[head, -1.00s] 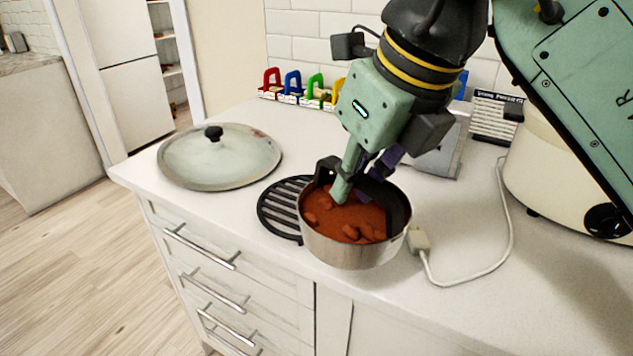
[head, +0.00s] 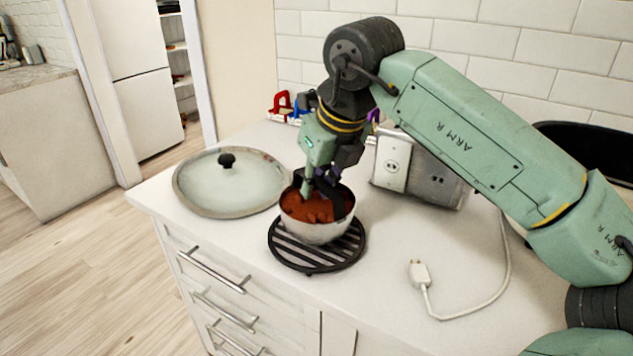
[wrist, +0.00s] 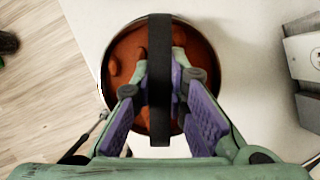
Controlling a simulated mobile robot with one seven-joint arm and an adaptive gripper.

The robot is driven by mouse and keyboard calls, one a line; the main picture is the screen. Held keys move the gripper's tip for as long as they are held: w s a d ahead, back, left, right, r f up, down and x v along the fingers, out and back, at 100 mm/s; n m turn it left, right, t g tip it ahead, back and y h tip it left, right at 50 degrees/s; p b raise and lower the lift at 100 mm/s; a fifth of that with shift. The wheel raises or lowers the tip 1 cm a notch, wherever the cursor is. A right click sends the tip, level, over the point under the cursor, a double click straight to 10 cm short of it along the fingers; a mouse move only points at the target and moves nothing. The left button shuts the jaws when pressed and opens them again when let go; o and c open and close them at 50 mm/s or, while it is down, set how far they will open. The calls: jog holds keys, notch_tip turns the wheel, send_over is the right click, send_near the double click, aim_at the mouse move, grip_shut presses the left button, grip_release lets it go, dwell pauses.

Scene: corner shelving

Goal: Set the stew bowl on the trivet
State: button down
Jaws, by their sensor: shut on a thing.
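The stew bowl (head: 314,233) is a round metal pot of reddish-brown stew with a black arched handle. In the head view it is upright over the black slatted round trivet (head: 330,264), towards its far side. I cannot tell whether its base touches the slats. My gripper (head: 318,186) points down into the bowl's opening. In the wrist view, my gripper (wrist: 160,78) has a finger on each side of the black handle (wrist: 160,50) and is shut on it. The handle hides part of the stew, and the bowl hides the trivet's far part.
A glass lid with a black knob (head: 227,160) lies on the counter to the left. A power plug with cord (head: 420,274) lies to the right. A grey box with an outlet (head: 393,165) stands behind. The counter's front edge is close to the trivet.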

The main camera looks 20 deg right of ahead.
jog(key=shift+f, duration=0.55)
jog(key=shift+f, duration=0.1)
jog(key=shift+f, duration=0.15)
jog(key=c, duration=1.6)
grip_release()
jog(key=shift+r, duration=0.35)
jog(key=b+v, duration=0.1)
jog(key=v, duration=1)
jog(key=shift+s+r+b, duration=0.25)
jog(key=shift+r+b, duration=0.05)
jog(key=shift+r, duration=0.05)
